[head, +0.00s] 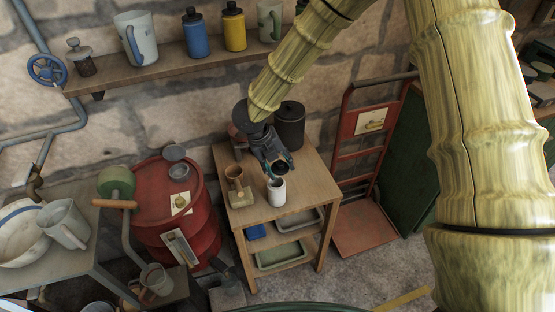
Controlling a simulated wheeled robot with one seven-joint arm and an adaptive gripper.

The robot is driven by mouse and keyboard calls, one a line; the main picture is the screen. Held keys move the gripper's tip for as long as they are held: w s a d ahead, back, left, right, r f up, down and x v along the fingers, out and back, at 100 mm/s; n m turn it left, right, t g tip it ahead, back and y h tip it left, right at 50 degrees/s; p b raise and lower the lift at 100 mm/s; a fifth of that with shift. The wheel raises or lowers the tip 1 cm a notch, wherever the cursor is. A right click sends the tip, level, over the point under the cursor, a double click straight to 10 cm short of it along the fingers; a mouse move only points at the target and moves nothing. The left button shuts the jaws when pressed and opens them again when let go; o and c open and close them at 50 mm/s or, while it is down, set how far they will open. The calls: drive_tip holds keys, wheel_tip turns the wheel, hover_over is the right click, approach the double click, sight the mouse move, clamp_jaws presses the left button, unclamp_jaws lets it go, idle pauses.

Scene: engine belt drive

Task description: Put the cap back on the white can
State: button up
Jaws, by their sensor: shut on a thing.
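The white can (277,194) stands upright near the front edge of the small wooden table; its top looks dark and open. My gripper (281,164) points down toward it from above and behind. It is shut on a small dark round cap (281,168), seen just above and slightly behind the can's mouth. A narrow gap seems to show between cap and can, but I cannot tell the exact height. The fingers hide part of the cap.
A brown wooden cup-like piece on a base (236,186) stands left of the can. A dark canister (290,125) stands behind, right of my gripper. A red drum (172,205) is left of the table (309,170), a red hand truck (367,150) right.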

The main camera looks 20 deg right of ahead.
sight(273, 170)
drive_tip(key=shift+w+d, duration=0.1)
drive_tip(key=shift+d, duration=0.05)
drive_tip(key=shift+w+f, duration=0.1)
drive_tip(key=shift+f, duration=0.15)
drive_tip(key=shift+a+f+b, duration=0.3)
drive_tip(key=shift+a+b, duration=0.1)
drive_tip(key=shift+a, duration=0.15)
drive_tip(key=shift+a+f+b, duration=0.3)
drive_tip(key=shift+a+b, duration=0.1)
drive_tip(key=shift+a, duration=0.15)
drive_tip(key=shift+a+f, duration=0.15)
drive_tip(key=shift+f, duration=0.15)
drive_tip(key=shift+d+f+b, duration=0.7)
drive_tip(key=shift+f+b, duration=0.3)
drive_tip(key=shift+a+f, duration=0.15)
drive_tip(key=shift+f, duration=0.2)
drive_tip(key=shift+a+r, duration=0.1)
drive_tip(key=shift+a, duration=0.1)
drive_tip(key=shift+d, duration=0.1)
